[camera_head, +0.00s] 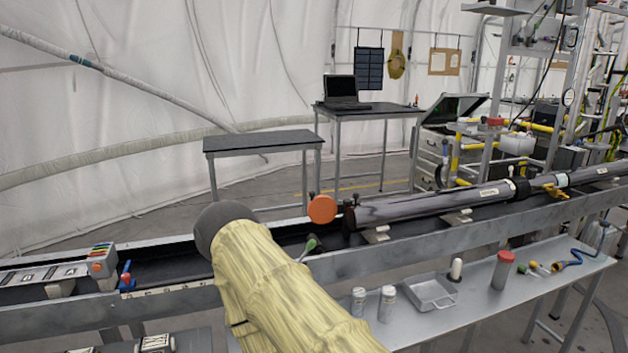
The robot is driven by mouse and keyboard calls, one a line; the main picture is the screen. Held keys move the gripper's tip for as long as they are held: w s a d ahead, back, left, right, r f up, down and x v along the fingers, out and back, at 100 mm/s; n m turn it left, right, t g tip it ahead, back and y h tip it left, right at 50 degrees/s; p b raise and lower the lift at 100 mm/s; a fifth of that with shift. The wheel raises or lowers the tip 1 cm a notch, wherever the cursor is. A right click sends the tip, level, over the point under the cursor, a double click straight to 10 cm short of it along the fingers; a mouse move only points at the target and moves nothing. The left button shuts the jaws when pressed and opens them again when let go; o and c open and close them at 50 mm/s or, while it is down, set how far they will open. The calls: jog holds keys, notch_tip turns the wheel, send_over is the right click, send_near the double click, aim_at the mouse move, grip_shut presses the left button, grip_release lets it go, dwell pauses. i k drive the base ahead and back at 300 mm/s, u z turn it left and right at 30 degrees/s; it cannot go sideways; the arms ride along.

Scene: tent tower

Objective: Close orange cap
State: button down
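The orange cap (322,209) is a round disc facing me, at the left end of a long dark grey tube (430,204). It stands out to the side of the tube's dark end, so it looks swung open. Small dark knobs show near that end. My arm, in a pale yellow sleeve with a dark rounded joint, rises from the bottom middle, left of and below the cap. My gripper does not show; it is out of frame or hidden behind the arm.
The tube lies on supports along a long metal trough (430,238). A small green-and-dark piece (312,243) sits below the cap. A lower metal shelf (470,318) holds jars, a square tray (430,292) and a red-lidded canister (502,270). Two tables stand behind.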

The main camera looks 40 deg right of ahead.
aim_at(322, 209)
jog(key=z, duration=0.5)
jog(key=i, duration=0.75)
jog(key=z, duration=0.55)
